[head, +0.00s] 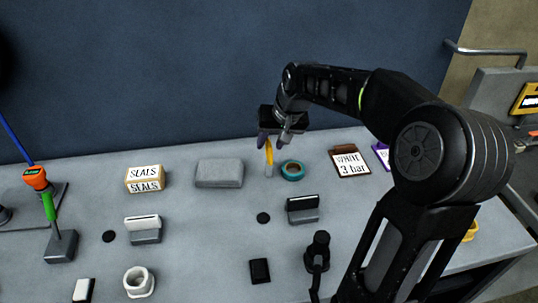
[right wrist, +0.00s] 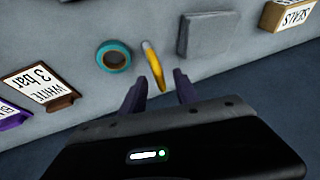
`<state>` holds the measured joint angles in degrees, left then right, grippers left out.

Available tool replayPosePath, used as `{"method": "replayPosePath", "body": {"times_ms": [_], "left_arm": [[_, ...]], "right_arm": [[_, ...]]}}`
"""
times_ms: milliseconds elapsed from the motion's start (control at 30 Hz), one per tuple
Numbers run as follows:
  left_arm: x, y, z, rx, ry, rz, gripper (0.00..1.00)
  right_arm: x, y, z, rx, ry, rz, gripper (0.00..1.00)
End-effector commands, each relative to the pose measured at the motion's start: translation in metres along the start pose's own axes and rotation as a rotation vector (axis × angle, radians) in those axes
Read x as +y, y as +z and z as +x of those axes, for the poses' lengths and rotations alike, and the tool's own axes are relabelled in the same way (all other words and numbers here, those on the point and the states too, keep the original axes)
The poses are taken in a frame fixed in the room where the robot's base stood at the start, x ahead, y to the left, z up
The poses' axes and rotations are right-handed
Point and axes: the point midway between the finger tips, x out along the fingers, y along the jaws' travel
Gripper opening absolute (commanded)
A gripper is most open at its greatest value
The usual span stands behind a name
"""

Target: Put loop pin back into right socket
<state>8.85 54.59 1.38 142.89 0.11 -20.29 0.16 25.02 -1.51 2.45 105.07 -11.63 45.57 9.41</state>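A slim yellow piece with a grey lower end (head: 269,155) is beside the teal ring; it may be the loop pin, but I cannot tell for sure. It also shows in the right wrist view (right wrist: 154,66), just beyond the fingertips. My right gripper (head: 272,141) is over its upper end in the head view. In the right wrist view its two dark fingers (right wrist: 159,92) are apart, with nothing visibly held between them. The right socket is not clearly marked; a flat black disc (head: 263,217) lies on the table nearer me. My left gripper is not in view.
A teal ring (head: 292,171), grey block (head: 219,173), seals box (head: 145,179) and white-label card (head: 350,162) stand near. Slotted grey holders (head: 303,213) and a black upright piece (head: 317,250) are nearer. An orange-and-green tool (head: 48,205) stands left.

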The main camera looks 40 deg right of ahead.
Motion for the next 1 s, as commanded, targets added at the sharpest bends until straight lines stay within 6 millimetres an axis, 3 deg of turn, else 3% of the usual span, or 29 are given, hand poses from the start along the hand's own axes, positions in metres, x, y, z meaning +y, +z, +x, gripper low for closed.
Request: {"method": "replayPosePath", "body": {"times_ms": [567,1000], "left_arm": [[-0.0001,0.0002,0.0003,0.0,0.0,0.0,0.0],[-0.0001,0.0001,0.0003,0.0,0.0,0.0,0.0]], "right_arm": [[0.0,-0.0002,-0.0002,0.001,0.0,0.0,0.36],[0.0,-0.0002,-0.0002,0.001,0.0,0.0,0.0]]}}
